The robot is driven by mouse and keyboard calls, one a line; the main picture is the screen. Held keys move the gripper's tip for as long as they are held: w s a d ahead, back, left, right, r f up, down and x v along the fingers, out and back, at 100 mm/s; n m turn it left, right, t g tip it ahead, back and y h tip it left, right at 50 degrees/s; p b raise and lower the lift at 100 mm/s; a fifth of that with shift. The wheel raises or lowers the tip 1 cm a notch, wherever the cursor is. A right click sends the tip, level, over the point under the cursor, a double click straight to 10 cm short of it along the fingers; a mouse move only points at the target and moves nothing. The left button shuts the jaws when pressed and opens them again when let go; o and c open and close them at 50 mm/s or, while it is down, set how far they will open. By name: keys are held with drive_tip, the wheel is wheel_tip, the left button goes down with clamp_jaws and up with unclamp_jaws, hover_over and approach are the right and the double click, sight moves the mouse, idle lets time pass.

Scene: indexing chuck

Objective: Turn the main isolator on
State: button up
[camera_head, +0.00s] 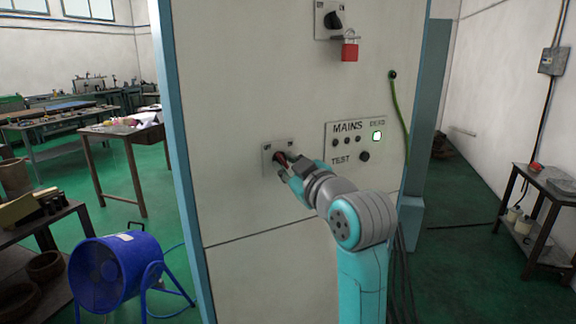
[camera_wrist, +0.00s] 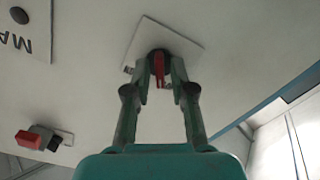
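A small pale plate (camera_head: 267,160) on the cabinet front carries a rotary switch with a red handle (camera_head: 281,158), partly hidden by my gripper. In the wrist view the red handle (camera_wrist: 158,68) points along the gap between the fingers. My gripper (camera_wrist: 160,80) is at this switch with one finger on each side of the handle. The fingers look apart with a narrow gap beside the handle; contact is not clear. Higher on the cabinet is a black rotary knob (camera_head: 334,20) on its own plate, with a red padlock (camera_head: 350,48) hanging below it.
A green cable (camera_head: 399,110) hangs at the cabinet's right. A blue fan (camera_head: 115,270) stands at left, a trolley (camera_head: 540,205) at right.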

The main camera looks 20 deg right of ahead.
clamp_jaws()
drive_tip(key=shift+m, duration=0.4)
drive_tip(key=m, duration=0.3)
drive_tip(key=shift+m, duration=0.4)
drive_tip(key=m, duration=0.3)
drive_tip(key=shift+m, duration=0.3)
drive_tip(key=shift+a+m, duration=0.1)
drive_tip(key=shift+m, duration=1.7)
